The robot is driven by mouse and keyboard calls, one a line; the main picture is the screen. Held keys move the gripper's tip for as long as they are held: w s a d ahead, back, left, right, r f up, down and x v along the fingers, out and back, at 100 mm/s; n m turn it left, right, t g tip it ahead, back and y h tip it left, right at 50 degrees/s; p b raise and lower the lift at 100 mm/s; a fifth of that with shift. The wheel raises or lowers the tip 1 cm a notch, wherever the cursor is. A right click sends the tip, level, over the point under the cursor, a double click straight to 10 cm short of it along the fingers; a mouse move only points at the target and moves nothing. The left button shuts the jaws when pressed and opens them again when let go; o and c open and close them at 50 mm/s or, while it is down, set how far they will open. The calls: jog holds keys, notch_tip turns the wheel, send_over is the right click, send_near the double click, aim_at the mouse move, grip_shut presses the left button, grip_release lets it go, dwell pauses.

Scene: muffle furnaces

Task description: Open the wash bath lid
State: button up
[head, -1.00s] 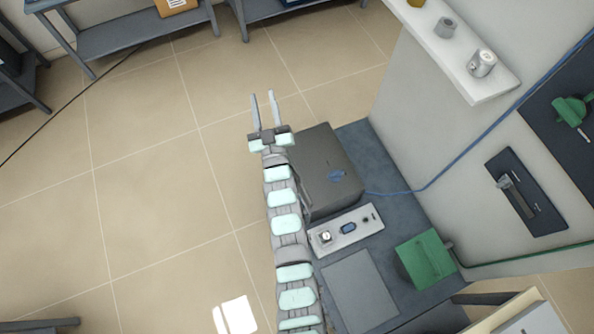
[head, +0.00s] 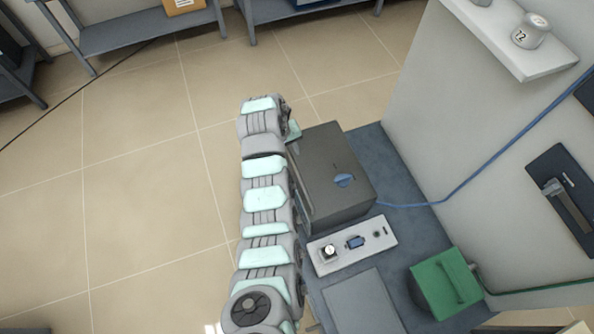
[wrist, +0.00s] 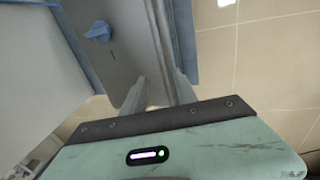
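A dark grey box (head: 325,165) with a blue knob (head: 344,181) on its top stands on the bench; I take it to be the wash bath, though no label is readable. Its top looks shut. In the wrist view a grey panel with the blue knob (wrist: 97,32) shows at upper left. My gripper (wrist: 158,82) has its two fingers apart, close to the edge of this panel. I cannot tell whether they touch it. In the head view my arm hangs along the box's left side, and the fingertips are hidden.
A control panel (head: 352,244) with a knob and switches lies in front of the box. A green box (head: 447,283) with a handle and a flat grey plate (head: 362,302) are nearby. A blue cable (head: 470,180) runs to the wall. Open floor lies left.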

aim_at(296, 169)
jog(key=x, duration=0.3)
jog(key=b+x, duration=0.1)
jog(key=x, duration=0.2)
jog(key=s+b+x, duration=0.1)
jog(key=x, duration=0.2)
jog(key=shift+d+f, duration=0.1)
jog(key=shift+f, duration=0.25)
jog(key=shift+w+d+f+b, duration=0.1)
jog(key=shift+w+f+b, duration=0.05)
jog(key=shift+f+b, duration=0.2)
jog(key=shift+f, duration=0.1)
jog(key=shift+c, duration=0.3)
grip_shut()
dwell(0.7)
